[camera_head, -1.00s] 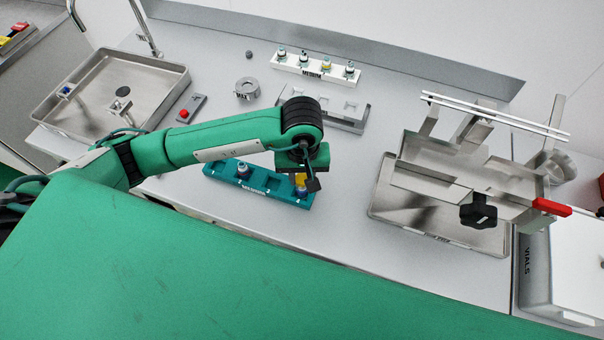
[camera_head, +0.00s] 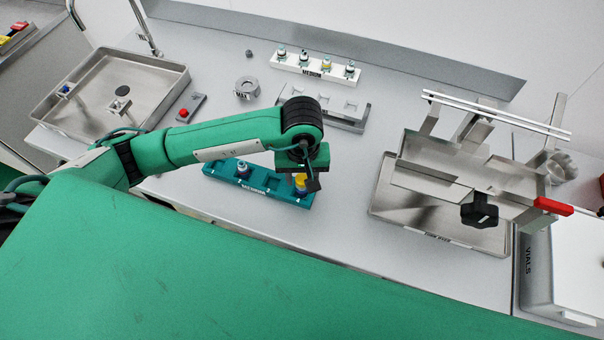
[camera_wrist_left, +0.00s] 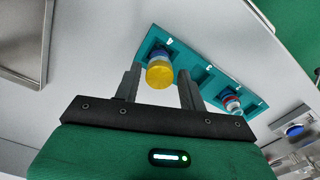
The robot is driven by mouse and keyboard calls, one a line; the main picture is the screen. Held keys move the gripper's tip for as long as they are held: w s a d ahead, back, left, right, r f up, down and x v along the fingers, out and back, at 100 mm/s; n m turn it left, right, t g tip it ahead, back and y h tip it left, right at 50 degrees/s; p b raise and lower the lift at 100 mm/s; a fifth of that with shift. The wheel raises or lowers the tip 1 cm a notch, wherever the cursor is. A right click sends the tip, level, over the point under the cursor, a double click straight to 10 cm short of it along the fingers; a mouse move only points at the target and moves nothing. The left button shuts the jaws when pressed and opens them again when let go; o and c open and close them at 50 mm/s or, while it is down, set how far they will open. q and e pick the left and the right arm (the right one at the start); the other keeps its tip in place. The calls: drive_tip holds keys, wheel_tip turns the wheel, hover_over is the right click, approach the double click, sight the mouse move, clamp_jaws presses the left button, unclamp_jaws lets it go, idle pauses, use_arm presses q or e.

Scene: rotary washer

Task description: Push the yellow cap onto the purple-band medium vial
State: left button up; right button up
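The yellow cap (camera_wrist_left: 159,75) sits on top of a vial (camera_wrist_left: 157,55) in the teal rack (camera_wrist_left: 203,77). The vial's band looks bluish and is mostly hidden, so I cannot tell whether it is purple or whether the cap is fully seated. In the head view, the cap (camera_head: 298,178) shows partly behind my gripper at the right end of the teal rack (camera_head: 268,184). My left gripper (camera_wrist_left: 159,72) is open, with its fingers on either side of the cap and gaps beside it. My right gripper is not in view.
Another vial (camera_head: 243,169) stands in the teal rack. Behind are a grey rack (camera_head: 352,125) and a white rack (camera_head: 316,69) with several vials. A metal fixture (camera_head: 450,180) with a red handle stands right, a sink tray (camera_head: 115,95) left.

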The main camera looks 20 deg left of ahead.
use_arm(q)
drive_tip(key=shift+o, duration=0.8)
drive_tip(key=shift+r, duration=0.15)
wheel_tip(320, 180, up, 14)
drive_tip(key=b, duration=0.3)
drive_tip(key=shift+f, duration=0.25)
